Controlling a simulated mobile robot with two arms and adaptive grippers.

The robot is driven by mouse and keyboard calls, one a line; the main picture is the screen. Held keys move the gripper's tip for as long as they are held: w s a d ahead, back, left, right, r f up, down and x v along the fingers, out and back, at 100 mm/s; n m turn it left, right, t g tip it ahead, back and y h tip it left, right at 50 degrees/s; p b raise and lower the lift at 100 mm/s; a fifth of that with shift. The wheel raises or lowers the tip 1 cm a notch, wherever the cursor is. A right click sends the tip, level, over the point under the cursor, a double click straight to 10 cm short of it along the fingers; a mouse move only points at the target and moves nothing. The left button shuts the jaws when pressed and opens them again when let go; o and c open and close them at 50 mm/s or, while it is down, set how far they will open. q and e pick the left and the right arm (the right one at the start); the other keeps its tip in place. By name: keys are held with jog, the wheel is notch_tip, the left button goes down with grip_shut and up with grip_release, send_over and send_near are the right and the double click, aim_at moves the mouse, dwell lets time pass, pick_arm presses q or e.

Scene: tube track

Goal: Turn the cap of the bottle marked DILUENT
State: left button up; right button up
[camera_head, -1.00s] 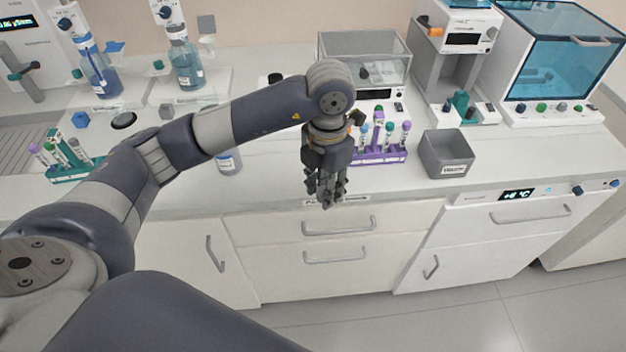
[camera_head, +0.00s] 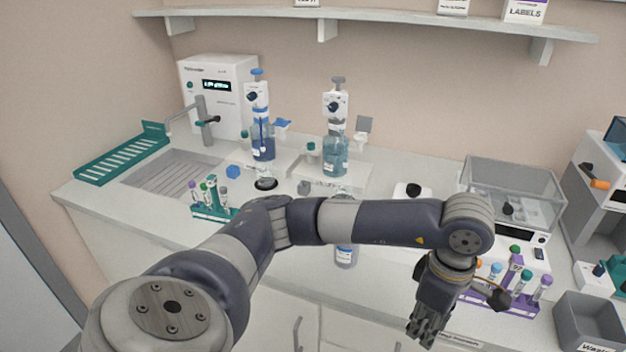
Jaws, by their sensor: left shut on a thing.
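A bottle with blue liquid and a blue-topped dispenser (camera_head: 263,145) and one with teal liquid and a grey-topped dispenser (camera_head: 335,158) stand at the back of the counter. A smaller clear bottle (camera_head: 346,254) stands behind my left arm, which hides its upper part. Its label, like the others, is too small to read, so I cannot tell which is marked DILUENT. My left gripper (camera_head: 425,331) points down at the counter's front edge, right of these bottles. Its fingers are close together on something I cannot make out. My right gripper is not in view.
A teal tube rack (camera_head: 214,212) stands left of my arm. A purple tube rack (camera_head: 510,303) and a grey waste bin (camera_head: 590,325) are right of my gripper. A clear-lidded instrument (camera_head: 510,192) stands behind. A shelf (camera_head: 380,22) runs above the counter.

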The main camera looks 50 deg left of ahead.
pick_arm(q)
jog(key=m, duration=0.1)
jog(key=s+m, duration=0.1)
jog(key=m, duration=0.3)
jog(key=shift+s+a+r, duration=0.1)
jog(key=shift+s+r, duration=0.15)
jog(key=shift+r, duration=0.05)
jog(key=s+m, duration=0.1)
jog(key=m, duration=0.4)
jog(key=s+m, duration=0.2)
jog(key=m, duration=0.2)
jog(key=s+r+m, duration=0.1)
jog(key=m, duration=0.4)
jog(key=shift+s+a+r+m, duration=0.1)
jog(key=shift+s+a+m, duration=0.2)
jog(key=shift+a, duration=0.1)
